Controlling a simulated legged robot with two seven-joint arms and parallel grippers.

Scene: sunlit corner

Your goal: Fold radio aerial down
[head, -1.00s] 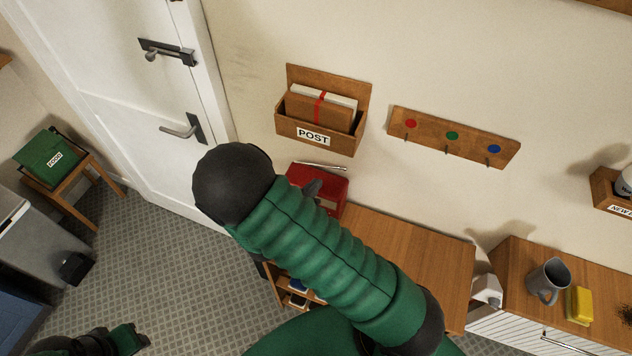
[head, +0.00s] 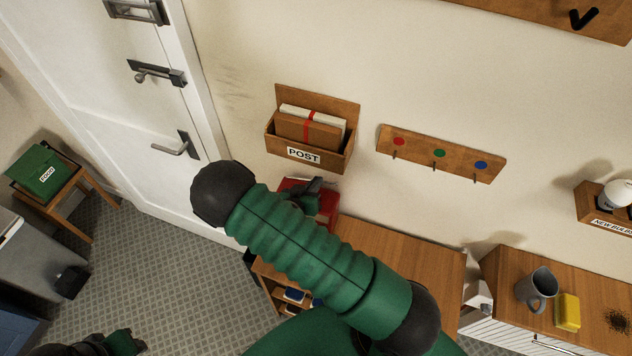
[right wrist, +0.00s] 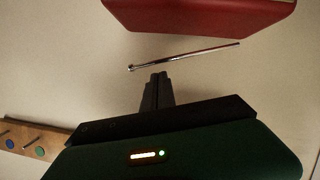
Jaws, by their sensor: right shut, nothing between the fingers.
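The red radio (head: 328,208) stands on the wooden cabinet below the post box, partly hidden by my right arm. Its body shows at the top of the right wrist view (right wrist: 200,12), upside down. The silver aerial (right wrist: 190,55) is a thin rod at a slight slant to the radio's edge, its knobbed end at left in that view. My right gripper (head: 316,183) is shut and empty at the radio's top; its fingertips (right wrist: 158,76) are close to the aerial, contact unclear. The aerial is not discernible in the head view. My left gripper (head: 128,342) is at the lower left, fingers unclear.
A wooden post box (head: 305,140) and a peg rail (head: 440,153) hang on the wall close above the radio. The cabinet top (head: 400,255) is bare right of it. A grey jug (head: 537,287) and yellow sponge (head: 568,310) stand farther right.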

